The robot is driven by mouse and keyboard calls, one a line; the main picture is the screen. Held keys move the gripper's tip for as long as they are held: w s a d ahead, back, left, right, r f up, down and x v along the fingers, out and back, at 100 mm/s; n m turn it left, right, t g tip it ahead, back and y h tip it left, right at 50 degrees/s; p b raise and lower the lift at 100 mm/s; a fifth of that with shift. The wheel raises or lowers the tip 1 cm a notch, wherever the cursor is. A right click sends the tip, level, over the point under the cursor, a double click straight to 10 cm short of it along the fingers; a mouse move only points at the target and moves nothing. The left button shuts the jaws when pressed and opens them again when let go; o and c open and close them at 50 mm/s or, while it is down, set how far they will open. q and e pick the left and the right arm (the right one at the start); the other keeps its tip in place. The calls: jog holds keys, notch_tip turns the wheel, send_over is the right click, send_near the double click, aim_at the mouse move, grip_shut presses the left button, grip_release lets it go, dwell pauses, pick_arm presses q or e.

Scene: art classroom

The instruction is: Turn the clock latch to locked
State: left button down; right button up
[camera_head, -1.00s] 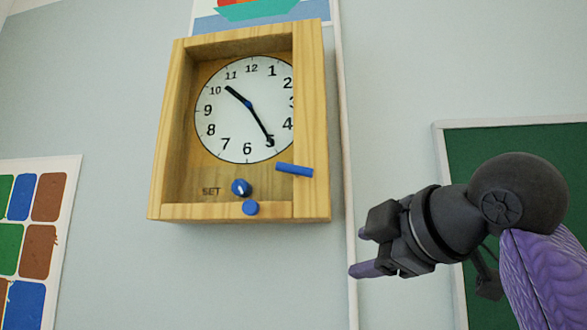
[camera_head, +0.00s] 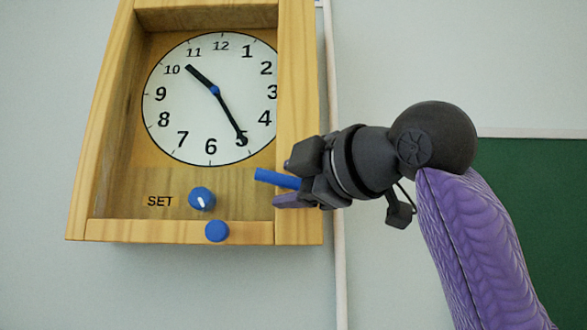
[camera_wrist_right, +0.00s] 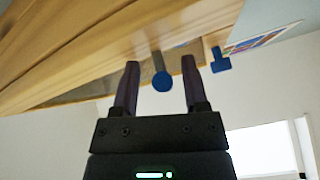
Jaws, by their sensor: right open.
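The clock (camera_head: 180,232) is a wooden case on the wall with a white dial (camera_head: 210,115). The latch is a blue bar (camera_head: 268,178) on the case's right frame, nearly level and tilted slightly down to the right. My right gripper (camera_head: 281,183) comes in from the right, open, with the bar running between its fingers and its right end hidden. In the right wrist view a blue rounded piece on a grey stem (camera_wrist_right: 162,82), apparently the latch, shows between the open fingers (camera_wrist_right: 160,63). Contact cannot be told. My left gripper is out of view.
A blue SET knob (camera_head: 201,198) sits below the dial, and a blue round knob (camera_head: 217,231) is on the case's lower rail. A pale vertical strip (camera_head: 340,270) runs down the wall right of the case. A green board (camera_head: 545,200) hangs at far right.

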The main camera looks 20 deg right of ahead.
jog(key=shift+s+a, duration=0.2)
jog(key=shift+a, duration=0.55)
jog(key=shift+w, duration=0.25)
jog(key=shift+c, duration=1.4)
jog(key=shift+w+d, duration=0.15)
jog(key=shift+d, duration=0.1)
jog(key=shift+c, duration=2.3)
jog(key=shift+s, duration=0.2)
grip_shut()
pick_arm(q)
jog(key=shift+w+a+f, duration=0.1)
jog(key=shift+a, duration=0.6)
